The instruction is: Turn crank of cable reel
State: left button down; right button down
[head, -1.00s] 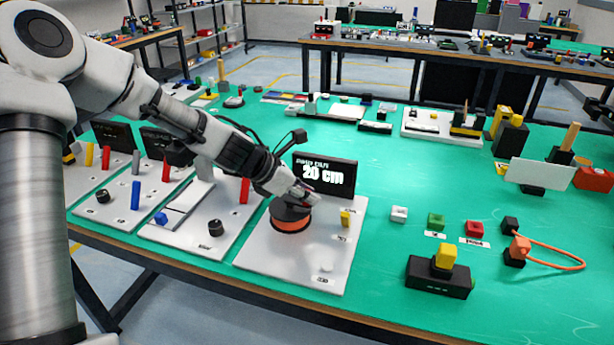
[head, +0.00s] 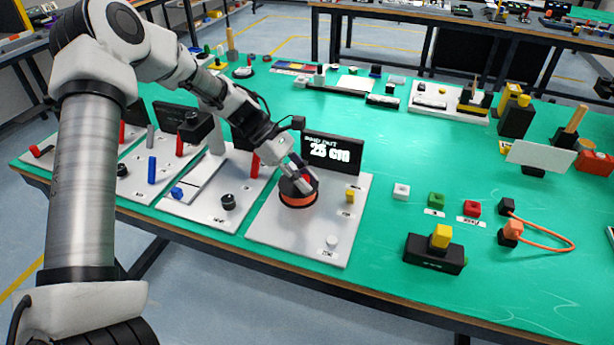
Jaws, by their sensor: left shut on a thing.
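The cable reel (head: 297,200) is a dark drum with an orange band. It stands on a white base board (head: 270,232) in front of a black display (head: 333,152). The display reads "PAID OUT" and a blurred number that looks like 25 cm. My left gripper (head: 303,178) reaches down over the top of the reel and is shut on the crank, which the fingers mostly hide. My right gripper is not in view.
A yellow block (head: 349,196) and a white round knob (head: 331,242) sit on the same board. Boards with coloured levers and black knobs stand to the left. White, green and red buttons (head: 472,208) and a yellow-topped black box (head: 434,252) lie to the right.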

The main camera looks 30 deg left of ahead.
pick_arm(q)
jog(key=shift+s+a+m, duration=0.1)
jog(key=shift+m, duration=0.2)
jog(key=c, duration=1)
grip_release()
jog(key=shift+o, duration=0.2)
notch_tip(320, 180, up, 10)
